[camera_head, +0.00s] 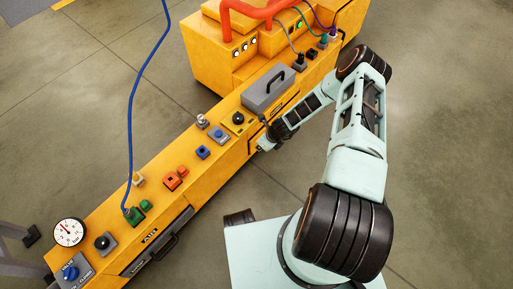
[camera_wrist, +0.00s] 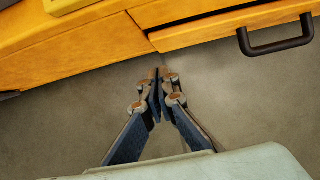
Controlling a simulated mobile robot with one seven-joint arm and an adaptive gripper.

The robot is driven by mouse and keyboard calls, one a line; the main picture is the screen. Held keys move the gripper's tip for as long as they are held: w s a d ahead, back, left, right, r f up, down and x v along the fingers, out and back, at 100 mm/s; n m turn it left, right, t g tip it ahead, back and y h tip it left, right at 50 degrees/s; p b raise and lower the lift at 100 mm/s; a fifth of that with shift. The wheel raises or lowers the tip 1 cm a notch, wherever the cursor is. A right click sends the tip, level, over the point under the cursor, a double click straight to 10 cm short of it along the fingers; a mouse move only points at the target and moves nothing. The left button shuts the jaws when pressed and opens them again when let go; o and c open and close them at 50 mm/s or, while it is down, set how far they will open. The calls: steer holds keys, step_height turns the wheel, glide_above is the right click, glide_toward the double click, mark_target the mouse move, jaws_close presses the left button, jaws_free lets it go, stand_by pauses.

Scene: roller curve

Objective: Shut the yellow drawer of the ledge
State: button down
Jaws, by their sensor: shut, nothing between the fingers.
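The yellow drawer (camera_wrist: 210,31) shows in the upper right of the wrist view, with a dark bar handle (camera_wrist: 277,43) on its front. A dark gap between its front and the ledge (camera_wrist: 60,42) shows it stands a little open. In the head view my arm seems to hide most of this drawer along the ledge (camera_head: 103,207). My gripper (camera_wrist: 160,74) is shut and empty. Its fingertips are just off the ledge, near the left end of the drawer front, below it in the wrist view. In the head view my gripper (camera_head: 262,146) is beside the ledge's side.
A dark grey drawer front with a handle (camera_head: 167,247) is lower left on the ledge. The ledge top carries a gauge (camera_head: 69,232), several buttons, a grey lidded box (camera_head: 268,88) and a blue cable (camera_head: 132,110).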

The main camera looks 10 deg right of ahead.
steer(key=p+v, duration=0.4)
steer(key=v, duration=0.6)
steer(key=shift+s, duration=0.2)
steer(key=shift+d, duration=0.1)
